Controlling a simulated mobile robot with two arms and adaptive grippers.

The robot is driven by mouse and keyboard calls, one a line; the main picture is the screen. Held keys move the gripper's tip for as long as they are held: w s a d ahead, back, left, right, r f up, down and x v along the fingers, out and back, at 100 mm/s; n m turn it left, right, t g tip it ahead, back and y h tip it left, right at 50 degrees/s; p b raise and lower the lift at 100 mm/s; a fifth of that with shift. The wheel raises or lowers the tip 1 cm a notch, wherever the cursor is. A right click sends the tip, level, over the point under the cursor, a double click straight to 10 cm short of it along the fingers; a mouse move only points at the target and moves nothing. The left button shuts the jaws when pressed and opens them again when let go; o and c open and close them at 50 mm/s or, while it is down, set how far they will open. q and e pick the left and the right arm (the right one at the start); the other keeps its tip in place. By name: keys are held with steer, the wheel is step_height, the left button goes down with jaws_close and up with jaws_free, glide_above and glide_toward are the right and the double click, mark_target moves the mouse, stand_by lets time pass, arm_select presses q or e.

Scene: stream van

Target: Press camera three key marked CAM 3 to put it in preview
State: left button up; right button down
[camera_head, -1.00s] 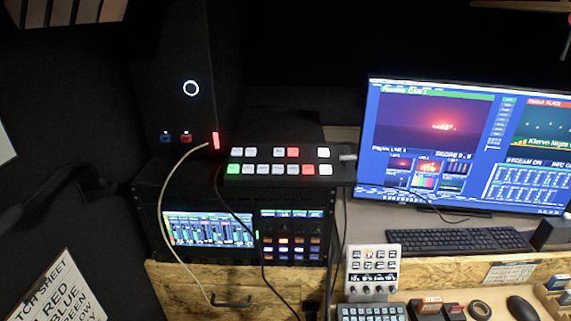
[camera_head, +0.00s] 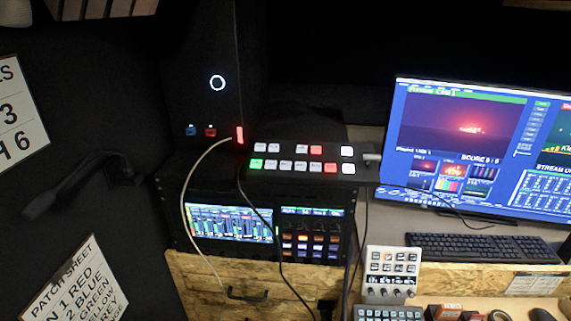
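The video switcher (camera_head: 303,175) is a black panel with two rows of square keys, on top of the dark equipment rack left of the monitor. In its lower row the leftmost key (camera_head: 256,164) is lit green and a key (camera_head: 331,168) toward the right is lit red. The other lower keys are white. The upper row has white keys and one red key (camera_head: 316,150). Key markings are too small to read, so I cannot tell which one is marked CAM 3. Neither of my grippers is in view.
A monitor (camera_head: 480,150) and keyboard (camera_head: 485,247) stand on the right. A pale cable (camera_head: 184,190) and dark cables hang in front of the rack (camera_head: 170,215). A white keypad (camera_head: 392,272) stands below right.

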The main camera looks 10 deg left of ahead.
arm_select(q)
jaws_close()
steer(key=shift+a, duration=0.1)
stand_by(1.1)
